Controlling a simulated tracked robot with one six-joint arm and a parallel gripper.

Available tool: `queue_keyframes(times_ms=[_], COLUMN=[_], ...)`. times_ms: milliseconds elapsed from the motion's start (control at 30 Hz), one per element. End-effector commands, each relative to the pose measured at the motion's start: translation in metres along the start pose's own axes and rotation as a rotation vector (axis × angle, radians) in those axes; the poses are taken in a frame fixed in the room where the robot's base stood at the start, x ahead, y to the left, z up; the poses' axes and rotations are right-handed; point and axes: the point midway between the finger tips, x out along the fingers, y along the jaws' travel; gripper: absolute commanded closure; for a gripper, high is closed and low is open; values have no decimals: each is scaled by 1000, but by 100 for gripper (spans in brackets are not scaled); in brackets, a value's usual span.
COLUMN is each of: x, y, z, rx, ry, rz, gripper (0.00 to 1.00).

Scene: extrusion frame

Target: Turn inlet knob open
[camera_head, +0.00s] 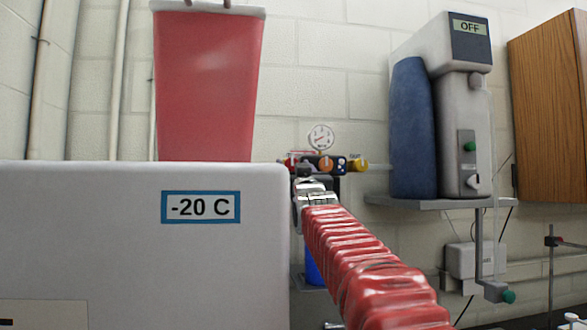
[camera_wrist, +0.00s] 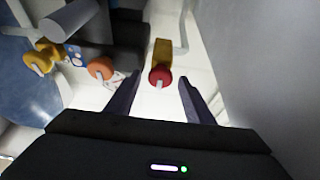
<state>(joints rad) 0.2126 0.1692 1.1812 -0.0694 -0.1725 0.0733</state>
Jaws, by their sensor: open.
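In the wrist view a red knob (camera_wrist: 160,76) on a yellow fitting sits between and just beyond my open fingers. My gripper (camera_wrist: 159,95) is empty, with one finger on each side of the knob and visible space on both sides. An orange knob (camera_wrist: 101,68) and a yellow knob (camera_wrist: 42,59) lie farther left in that view. In the head view the valve assembly shows an orange knob (camera_head: 326,164) and a yellow knob (camera_head: 357,165) below a round gauge (camera_head: 321,137). My wrist hides much of its left side. No readable label marks the inlet knob.
A white box labelled -20 C (camera_head: 140,265) stands close on the left, with a red bin (camera_head: 208,85) behind it. A grey shelf (camera_head: 430,204) holds a device reading OFF (camera_head: 463,110) and a blue cylinder (camera_head: 411,130) at the right.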

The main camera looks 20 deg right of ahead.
Motion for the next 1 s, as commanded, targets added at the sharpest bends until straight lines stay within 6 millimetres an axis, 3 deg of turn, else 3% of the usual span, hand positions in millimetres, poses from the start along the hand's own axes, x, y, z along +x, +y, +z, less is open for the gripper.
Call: queue_keyframes(times_ms=[100, 633, 1000], x=[0, 0, 0], y=[0, 0, 0], z=[0, 0, 0], rx=[0, 0, -11], ry=[0, 0, 0], rz=[0, 0, -4], gripper=[53, 90, 91])
